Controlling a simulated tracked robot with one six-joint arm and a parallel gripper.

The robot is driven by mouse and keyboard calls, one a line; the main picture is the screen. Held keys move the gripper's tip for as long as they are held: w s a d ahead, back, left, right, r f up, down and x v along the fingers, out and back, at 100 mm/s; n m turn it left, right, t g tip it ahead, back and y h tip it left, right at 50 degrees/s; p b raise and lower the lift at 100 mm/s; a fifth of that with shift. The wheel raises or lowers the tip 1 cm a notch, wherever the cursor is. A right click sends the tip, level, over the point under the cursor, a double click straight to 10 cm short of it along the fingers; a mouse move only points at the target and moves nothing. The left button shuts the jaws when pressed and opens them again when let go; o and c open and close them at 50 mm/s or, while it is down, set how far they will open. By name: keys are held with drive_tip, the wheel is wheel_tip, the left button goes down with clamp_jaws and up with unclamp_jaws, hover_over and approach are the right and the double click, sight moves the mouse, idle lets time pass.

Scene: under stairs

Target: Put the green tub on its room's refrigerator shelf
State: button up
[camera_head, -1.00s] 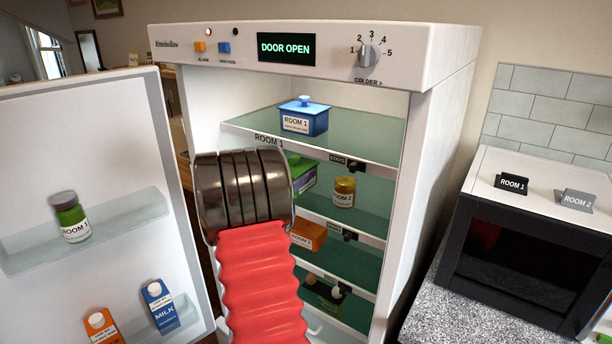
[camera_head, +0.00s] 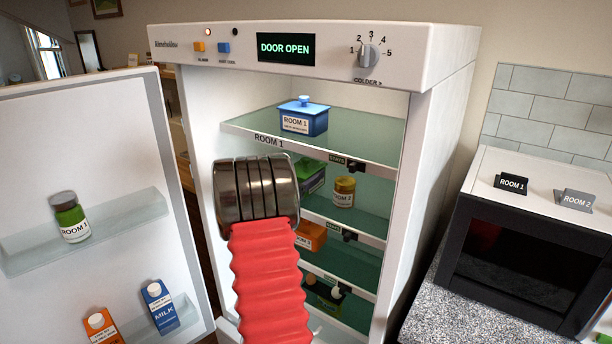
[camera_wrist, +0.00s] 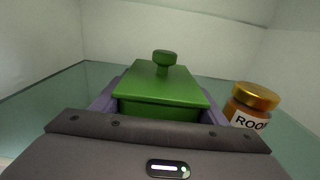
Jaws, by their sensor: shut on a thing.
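The green tub (camera_wrist: 160,85) has a knobbed lid and is between the two purplish fingers of my gripper (camera_wrist: 160,98), which is shut on it. In the head view the green tub (camera_head: 310,178) shows partly behind my wrist, at the level of the second shelf (camera_head: 372,214) of the open refrigerator (camera_head: 445,130). I cannot tell whether its base touches that shelf. Its label is too small to read. The top shelf (camera_head: 365,138) has a ROOM 1 edge label; the second shelf's edge tag is hard to read.
A gold-lidded jar (camera_head: 343,192) stands just right of the tub; it also shows in the wrist view (camera_wrist: 252,103). A blue ROOM 1 tub (camera_head: 304,118) is on the shelf above. An orange tub (camera_head: 311,236) is below. The open door (camera_head: 110,130) is at left.

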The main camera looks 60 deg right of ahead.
drive_tip(key=shift+f, duration=0.35)
drive_tip(key=o, duration=1.5)
drive_tip(key=shift+f, duration=0.15)
drive_tip(key=shift+c, duration=0.2)
drive_tip(key=w+a, duration=0.2)
drive_tip(key=a, duration=1)
